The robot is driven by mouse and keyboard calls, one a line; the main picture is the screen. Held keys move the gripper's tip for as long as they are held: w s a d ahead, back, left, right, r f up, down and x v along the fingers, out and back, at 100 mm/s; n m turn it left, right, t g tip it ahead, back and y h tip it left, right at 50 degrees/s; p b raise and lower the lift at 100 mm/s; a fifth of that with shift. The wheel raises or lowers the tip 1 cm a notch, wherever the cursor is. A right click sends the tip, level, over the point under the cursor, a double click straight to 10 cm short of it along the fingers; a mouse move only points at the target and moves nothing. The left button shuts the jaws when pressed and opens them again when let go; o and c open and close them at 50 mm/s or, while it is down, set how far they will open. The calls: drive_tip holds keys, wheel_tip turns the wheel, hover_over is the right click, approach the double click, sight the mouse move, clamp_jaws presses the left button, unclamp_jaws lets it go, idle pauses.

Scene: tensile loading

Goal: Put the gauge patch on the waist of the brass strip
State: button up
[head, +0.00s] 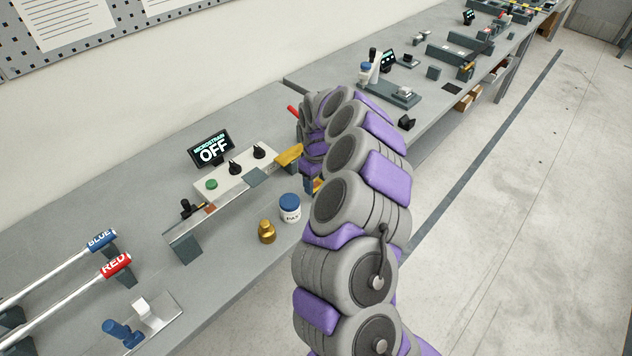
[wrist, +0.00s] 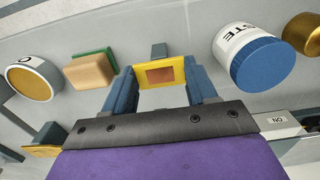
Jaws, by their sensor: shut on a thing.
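My gripper (wrist: 160,85) is shut on the gauge patch, a small yellow rectangle with a copper-brown middle (wrist: 160,75), between its blue-grey fingers in the wrist view. In the head view my arm hides most of the gripper; a blue finger and a bit of yellow show beside the arm, just right of the paste jar. I cannot surely make out the brass strip or its waist. A yellow piece (head: 290,155) lies at the right end of a long, low grey fixture (head: 225,205) in the head view.
A paste jar with a blue lid (head: 290,206) and a brass weight (head: 267,231) stand in front of the fixture. A tan and green block (wrist: 92,70) and a round tin (wrist: 32,80) show in the wrist view. A display reading OFF (head: 211,148) stands behind.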

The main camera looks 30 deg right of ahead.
sight(317, 186)
drive_tip(key=shift+f, duration=0.3)
drive_tip(key=shift+f, duration=0.1)
drive_tip(key=o, duration=1)
drive_tip(key=shift+r, duration=0.2)
wheel_tip(317, 186, up, 18)
drive_tip(key=p, duration=0.3)
drive_tip(key=shift+s+f+p, duration=0.15)
drive_tip(key=shift+s+p, duration=0.15)
drive_tip(key=shift+p, duration=0.05)
